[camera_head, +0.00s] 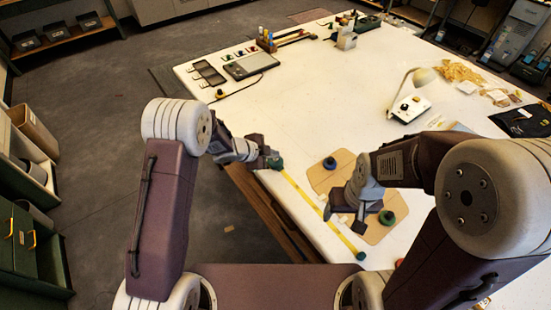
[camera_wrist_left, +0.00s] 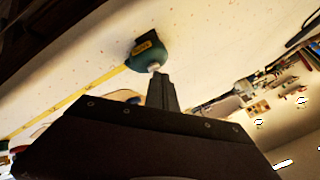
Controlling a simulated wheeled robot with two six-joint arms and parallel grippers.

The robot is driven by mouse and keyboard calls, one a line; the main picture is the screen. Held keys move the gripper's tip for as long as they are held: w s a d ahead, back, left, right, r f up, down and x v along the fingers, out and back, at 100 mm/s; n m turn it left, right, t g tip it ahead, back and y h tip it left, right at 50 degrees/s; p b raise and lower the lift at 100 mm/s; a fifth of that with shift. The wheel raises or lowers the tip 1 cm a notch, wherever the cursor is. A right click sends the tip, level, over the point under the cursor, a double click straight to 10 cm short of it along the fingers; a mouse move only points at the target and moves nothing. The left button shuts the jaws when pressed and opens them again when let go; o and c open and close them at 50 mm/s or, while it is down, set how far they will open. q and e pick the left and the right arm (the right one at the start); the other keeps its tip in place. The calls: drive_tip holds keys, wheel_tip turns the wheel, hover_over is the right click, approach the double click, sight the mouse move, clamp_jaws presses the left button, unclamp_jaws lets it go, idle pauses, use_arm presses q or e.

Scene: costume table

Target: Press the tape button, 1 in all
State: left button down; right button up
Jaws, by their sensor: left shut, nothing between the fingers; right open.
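The tape measure (camera_head: 276,163) is a small dark green case at the table's left edge, with a yellow tape (camera_head: 318,212) drawn out toward the front. My left gripper (camera_head: 266,157) is shut and empty, close beside the case. In the left wrist view, the tape measure (camera_wrist_left: 145,52) shows a yellow label, and the shut fingertips (camera_wrist_left: 158,80) point at a pale knob (camera_wrist_left: 154,67) on its near side. I cannot tell whether they touch it. My right gripper (camera_head: 358,217) is open and empty, over the wooden board.
The wooden board (camera_head: 318,180) carries a green round item (camera_head: 329,163) and a green ring-shaped item (camera_head: 387,217). A white lamp (camera_head: 410,108) stands farther right. A dark tablet (camera_head: 251,66) lies at the back left. The table's middle is fairly clear.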

use_arm(q)
drive_tip(key=shift+f, duration=0.15)
idle(0.3)
drive_tip(key=shift+r+p, duration=0.85)
drive_tip(key=shift+p, duration=0.05)
wheel_tip(320, 180, up, 5)
drive_tip(key=p, duration=0.5)
